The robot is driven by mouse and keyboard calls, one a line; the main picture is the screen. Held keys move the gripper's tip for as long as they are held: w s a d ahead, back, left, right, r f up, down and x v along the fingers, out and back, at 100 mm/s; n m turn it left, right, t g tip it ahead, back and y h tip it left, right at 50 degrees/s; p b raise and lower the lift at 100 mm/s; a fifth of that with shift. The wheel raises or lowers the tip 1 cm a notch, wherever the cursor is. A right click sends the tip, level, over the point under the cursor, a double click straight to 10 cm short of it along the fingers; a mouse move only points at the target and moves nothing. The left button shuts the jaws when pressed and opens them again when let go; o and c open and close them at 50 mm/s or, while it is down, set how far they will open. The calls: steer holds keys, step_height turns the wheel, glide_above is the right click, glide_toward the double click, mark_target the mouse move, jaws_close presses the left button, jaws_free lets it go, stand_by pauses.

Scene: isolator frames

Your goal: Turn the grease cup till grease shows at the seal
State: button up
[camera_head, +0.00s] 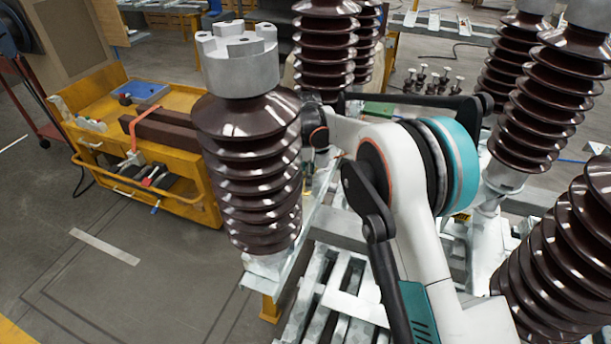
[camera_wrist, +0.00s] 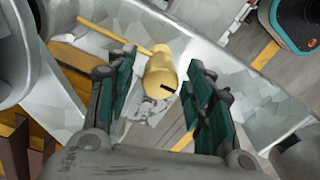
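In the wrist view a brass-coloured grease cup (camera_wrist: 161,79) with a rounded body and a dark slot shows between my fingers. A thin brass rod (camera_wrist: 112,34) runs from it to the upper left. My gripper (camera_wrist: 160,88) is open, one dark green-padded finger on each side of the cup. A gap shows on both sides, so neither finger appears to touch it. I cannot make out a seal or any grease. In the head view my gripper is hidden behind the brown ribbed insulator and my arm.
A brown ribbed insulator (camera_head: 247,165) with a grey metal cap stands left of my arm. More insulators (camera_head: 553,85) stand close on the right. Galvanised steel beams (camera_head: 345,300) lie below. A yellow cart (camera_head: 185,185) stands at the left, with open floor in front.

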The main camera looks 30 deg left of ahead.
steer(key=c, duration=0.8)
steer(key=shift+m, duration=0.3)
steer(key=m+p, duration=0.1)
steer(key=m, duration=0.2)
steer(key=shift+m, duration=0.3)
steer(key=m+p, duration=0.1)
steer(key=m, duration=0.2)
steer(key=shift+m, duration=0.3)
steer(key=m+p, duration=0.1)
steer(key=m, duration=1)
steer(key=shift+m+p, duration=0.3)
steer(key=shift+m, duration=0.1)
